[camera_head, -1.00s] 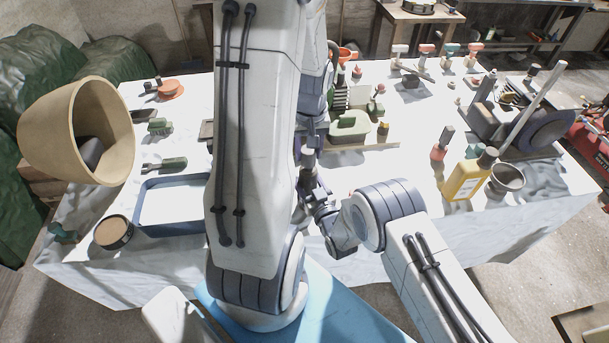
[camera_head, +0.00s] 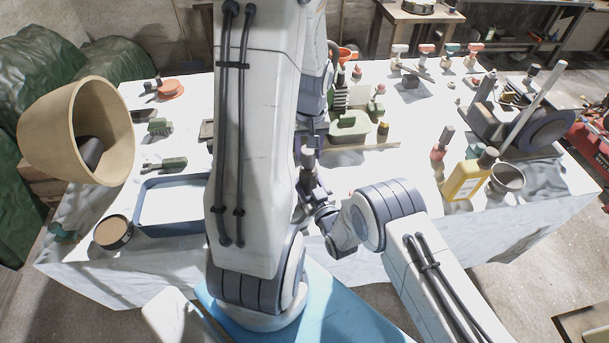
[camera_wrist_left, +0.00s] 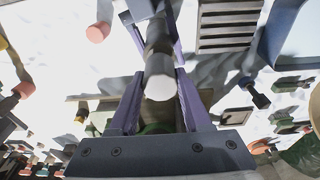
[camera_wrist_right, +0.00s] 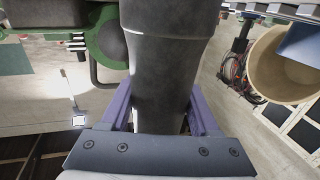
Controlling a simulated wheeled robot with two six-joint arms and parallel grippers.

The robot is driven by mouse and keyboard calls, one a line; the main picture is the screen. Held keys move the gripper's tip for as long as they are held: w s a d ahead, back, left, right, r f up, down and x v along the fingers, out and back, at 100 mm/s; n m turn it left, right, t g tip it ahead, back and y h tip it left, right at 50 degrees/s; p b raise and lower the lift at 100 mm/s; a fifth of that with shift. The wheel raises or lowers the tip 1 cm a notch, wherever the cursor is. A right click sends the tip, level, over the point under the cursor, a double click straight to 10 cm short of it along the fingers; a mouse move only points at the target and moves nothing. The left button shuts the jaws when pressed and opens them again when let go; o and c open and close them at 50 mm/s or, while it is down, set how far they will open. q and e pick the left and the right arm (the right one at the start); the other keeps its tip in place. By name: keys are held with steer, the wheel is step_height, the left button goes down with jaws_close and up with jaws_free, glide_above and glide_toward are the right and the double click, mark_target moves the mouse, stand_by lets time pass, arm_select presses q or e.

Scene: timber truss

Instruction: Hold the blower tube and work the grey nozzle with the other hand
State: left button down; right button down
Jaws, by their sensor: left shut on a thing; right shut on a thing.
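A slim blower tube (camera_wrist_left: 160,70), dark with a pale round end, stands between the purple fingers of my left gripper (camera_wrist_left: 157,50), which is shut on it. In the head view the pale-topped piece (camera_head: 308,157) shows just right of my large left arm, which hides much of the left gripper. My right gripper (camera_head: 322,213) is just below and close to it. In the right wrist view a wide, stepped dark grey piece, seemingly the grey nozzle (camera_wrist_right: 165,75), fills the middle between the purple fingers, and the gripper is shut on it. The joint between tube and nozzle is hard to make out.
The white-covered table holds a blue tray (camera_head: 150,228), a round tin (camera_head: 113,232), a green-lidded box (camera_head: 349,128), a yellow bottle (camera_head: 467,180) and a metal cup (camera_head: 508,177).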

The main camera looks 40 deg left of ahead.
arm_select(q)
steer(key=shift+r, duration=0.45)
steer(key=shift+r, duration=0.5)
steer(key=shift+r, duration=0.1)
steer(key=c, duration=1)
jaws_free()
jaws_close()
steer(key=shift+r, duration=0.1)
steer(key=shift+r, duration=0.35)
